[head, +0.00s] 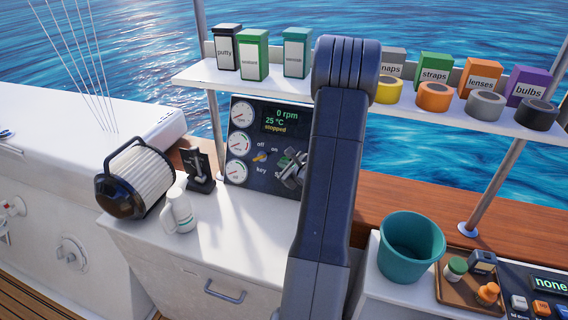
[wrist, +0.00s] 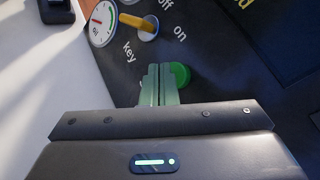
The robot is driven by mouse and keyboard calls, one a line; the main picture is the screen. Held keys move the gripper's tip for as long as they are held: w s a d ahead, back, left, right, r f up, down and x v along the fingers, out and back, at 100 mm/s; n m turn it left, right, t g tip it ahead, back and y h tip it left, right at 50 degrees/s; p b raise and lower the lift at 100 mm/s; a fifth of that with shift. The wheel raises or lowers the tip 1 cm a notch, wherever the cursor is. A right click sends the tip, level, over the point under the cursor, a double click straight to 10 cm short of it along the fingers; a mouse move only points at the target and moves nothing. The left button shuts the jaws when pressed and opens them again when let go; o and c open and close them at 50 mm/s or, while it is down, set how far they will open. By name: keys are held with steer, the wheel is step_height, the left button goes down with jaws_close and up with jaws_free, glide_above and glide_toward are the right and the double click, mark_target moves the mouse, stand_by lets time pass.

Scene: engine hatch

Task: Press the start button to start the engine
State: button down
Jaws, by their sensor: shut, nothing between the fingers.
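The dark engine panel (head: 237,183) stands behind the counter; its display (head: 286,120) reads 0 rpm, 25 °C, stopped. The round green start button (wrist: 182,75) shows in the wrist view just right of my fingertips, partly covered by them; in the head view my gripper hides it. My gripper (wrist: 160,70) is shut and empty, its tips close to the button; I cannot tell whether they touch the panel. It also shows in front of the panel's right part in the head view (head: 289,170). The yellow key switch (wrist: 138,22) is by the off and on labels, also in the head view (head: 260,156).
A shelf (head: 205,74) with boxes and tape rolls runs above the panel. A teal bucket (head: 410,247) and a tray (head: 450,292) are at right.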

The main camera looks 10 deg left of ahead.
steer(key=shift+w+f, duration=0.1)
steer(key=shift+w, duration=0.15)
steer(key=shift+w+d+f+b, duration=0.2)
steer(key=shift+w+f+b, duration=0.15)
steer(key=shift+w, duration=0.35)
stand_by(0.9)
stand_by(0.3)
steer(key=shift+s+a+r+b, duration=0.1)
steer(key=shift+s+r+b, duration=0.2)
steer(key=shift+s, duration=0.25)
steer(key=shift+s+a+r+b, duration=0.15)
steer(key=shift+s+r, duration=0.1)
steer(key=shift+s, duration=0.3)
steer(key=s, duration=0.1)
steer(key=s+r, duration=0.1)
steer(key=s, duration=0.1)
steer(key=s+r+b, duration=0.1)
steer(key=shift+s+a, duration=0.2)
steer(key=shift+a, duration=0.2)
